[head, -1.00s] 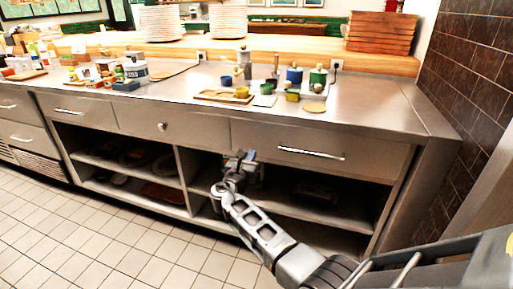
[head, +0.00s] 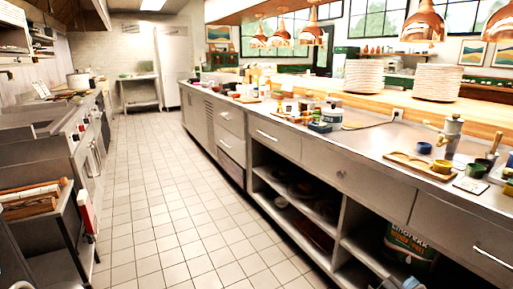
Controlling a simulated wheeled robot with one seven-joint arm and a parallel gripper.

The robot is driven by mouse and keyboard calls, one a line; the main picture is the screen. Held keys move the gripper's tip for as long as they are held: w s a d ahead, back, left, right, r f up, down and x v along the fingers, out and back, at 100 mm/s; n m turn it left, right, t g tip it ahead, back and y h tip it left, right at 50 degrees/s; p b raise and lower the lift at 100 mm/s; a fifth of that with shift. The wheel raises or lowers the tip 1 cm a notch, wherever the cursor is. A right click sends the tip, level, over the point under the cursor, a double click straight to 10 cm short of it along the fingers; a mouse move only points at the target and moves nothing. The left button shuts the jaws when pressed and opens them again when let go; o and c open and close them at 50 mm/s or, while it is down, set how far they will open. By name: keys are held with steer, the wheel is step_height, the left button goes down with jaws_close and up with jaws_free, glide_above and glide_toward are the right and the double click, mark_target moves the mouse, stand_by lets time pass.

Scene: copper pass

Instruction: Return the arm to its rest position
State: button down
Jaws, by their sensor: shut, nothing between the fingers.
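Only the tip of my gripper (head: 405,284) shows, as a small grey piece at the bottom edge of the head view, right of centre. It is cut off by the frame, in front of the lower shelf opening of the steel counter. It is shut and nothing shows held in it. The rest of my arm is out of view.
The steel counter (head: 375,148) runs along the right, with a green and white can (head: 410,245) on its open shelf. A wooden tray (head: 418,163) and several small pots stand on top. A cooking line (head: 55,145) stands at left. The tiled aisle (head: 175,200) between is clear.

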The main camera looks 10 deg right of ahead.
steer(key=s+a+f+m+t+y, duration=0.2)
steer(key=s+a+f+m+y, duration=0.2)
steer(key=s+a+f+y, duration=0.55)
steer(key=s+a+r+m+t+p, duration=0.1)
steer(key=s+a+r+m+p, duration=0.2)
steer(key=s+a, duration=0.95)
steer(key=s+a+r+m+t+y, duration=0.1)
steer(key=s+r+m+t+y, duration=0.1)
steer(key=s+r+m, duration=0.5)
steer(key=s+a+r+m+t+y, duration=0.2)
steer(key=s+r+m, duration=0.4)
steer(key=s+r, duration=0.6)
step_height(320, 180, up, 7)
steer(key=shift+s+a+f+m+y+p, duration=0.15)
steer(key=shift+s+m+y+p, duration=0.2)
steer(key=shift+s+m, duration=0.05)
